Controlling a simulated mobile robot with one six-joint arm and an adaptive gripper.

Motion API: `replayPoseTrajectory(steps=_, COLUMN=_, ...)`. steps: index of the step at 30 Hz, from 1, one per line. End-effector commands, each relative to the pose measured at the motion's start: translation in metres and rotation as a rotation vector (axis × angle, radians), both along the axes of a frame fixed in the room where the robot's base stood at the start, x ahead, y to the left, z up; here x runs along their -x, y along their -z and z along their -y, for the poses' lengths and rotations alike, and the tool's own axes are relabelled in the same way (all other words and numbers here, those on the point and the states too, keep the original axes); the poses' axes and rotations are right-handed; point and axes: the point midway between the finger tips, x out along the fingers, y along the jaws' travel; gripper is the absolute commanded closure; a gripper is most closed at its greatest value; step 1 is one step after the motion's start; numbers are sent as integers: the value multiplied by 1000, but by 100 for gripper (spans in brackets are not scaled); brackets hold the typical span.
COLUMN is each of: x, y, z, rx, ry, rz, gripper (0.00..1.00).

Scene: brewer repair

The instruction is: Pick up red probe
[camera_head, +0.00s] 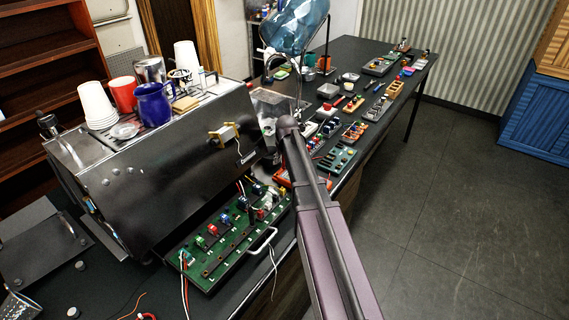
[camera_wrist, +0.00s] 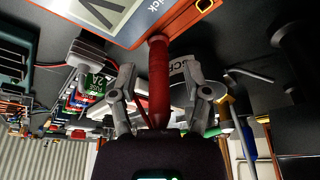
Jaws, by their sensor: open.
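The red probe (camera_wrist: 158,80) is a slim red handle near the middle of the wrist view, running up and down the picture. My gripper (camera_wrist: 160,95) is open, with one grey finger on each side of the probe and a gap on both sides. The probe's lower end is hidden behind the dark gripper body. Its upper end meets the edge of an orange multimeter (camera_wrist: 117,35). In the head view my arm covers the gripper and the probe cannot be made out.
A green circuit board (camera_head: 236,240) with a handle lies below the dark brewer (camera_head: 150,165). Cups stand on the brewer. Electronic parts and small boxes crowd the long black table (camera_head: 349,52) beyond my arm. The grey floor (camera_head: 450,190) at right is clear.

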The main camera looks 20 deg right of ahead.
Motion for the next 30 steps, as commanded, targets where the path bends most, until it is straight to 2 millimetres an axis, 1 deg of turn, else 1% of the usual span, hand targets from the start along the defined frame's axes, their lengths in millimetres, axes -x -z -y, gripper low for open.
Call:
replayPoseTrajectory(steps=12, x=0, y=0, z=0, rx=0, ry=1, rz=0, gripper=38)
replayPoseTrajectory(steps=14, x=0, y=0, z=0, rx=0, ry=1, rz=0, gripper=56)
replayPoseTrajectory(steps=15, x=0, y=0, z=1, rx=0, ry=1, rz=0, gripper=68)
replayPoseTrajectory(steps=17, x=0, y=0, z=1, rx=0, ry=1, rz=0, gripper=86)
replayPoseTrajectory(steps=18, x=0, y=0, z=1, rx=0, ry=1, rz=0, gripper=97)
replayPoseTrajectory(steps=19, x=0, y=0, z=1, rx=0, ry=1, rz=0, gripper=100)
replayPoseTrajectory(steps=30, x=0, y=0, z=1, rx=0, ry=1, rz=0, gripper=100)
